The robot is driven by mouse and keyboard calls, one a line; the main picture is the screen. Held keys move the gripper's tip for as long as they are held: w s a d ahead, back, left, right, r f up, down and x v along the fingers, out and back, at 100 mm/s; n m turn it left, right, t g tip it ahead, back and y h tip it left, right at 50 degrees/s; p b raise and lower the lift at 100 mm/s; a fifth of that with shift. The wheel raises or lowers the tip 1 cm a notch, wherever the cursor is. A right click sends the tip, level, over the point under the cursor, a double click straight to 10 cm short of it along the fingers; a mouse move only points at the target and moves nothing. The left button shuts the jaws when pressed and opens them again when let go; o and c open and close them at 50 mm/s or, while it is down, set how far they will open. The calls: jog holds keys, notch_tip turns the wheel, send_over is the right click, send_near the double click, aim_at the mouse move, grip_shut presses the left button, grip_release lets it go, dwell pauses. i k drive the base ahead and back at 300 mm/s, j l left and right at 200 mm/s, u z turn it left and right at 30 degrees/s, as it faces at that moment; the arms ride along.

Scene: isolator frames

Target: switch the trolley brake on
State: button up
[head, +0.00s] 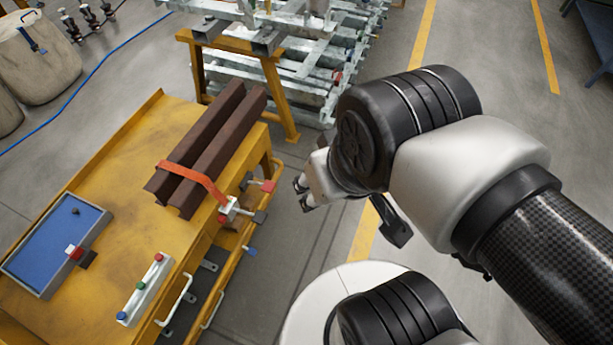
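The yellow trolley (150,215) stands at the left, with two brown beams lying on its top under an orange strap (190,176). At its right side are small fittings: a red-ended one (268,187), a dark-ended one (260,217) and a blue one (251,251) lower down. I cannot tell which of these, if any, is the brake. My gripper (302,194) is in the air to the right of these fittings, apart from them. Its two dark fingertips show a gap with nothing between them. My wrist partly hides the fingers.
On the trolley lie a blue-lined tray (103,238) and a strip with coloured buttons (146,290). White handles (175,300) stick out from its side. A rack of metal frames (275,75) stands behind. Grey floor with yellow lines (425,32) is open at the upper right.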

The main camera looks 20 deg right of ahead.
aim_at(268, 186)
jog(key=i+l+u, duration=0.2)
jog(key=u, duration=0.2)
jog(key=i+l+u, duration=0.3)
jog(key=u, duration=0.15)
jog(key=i, duration=0.05)
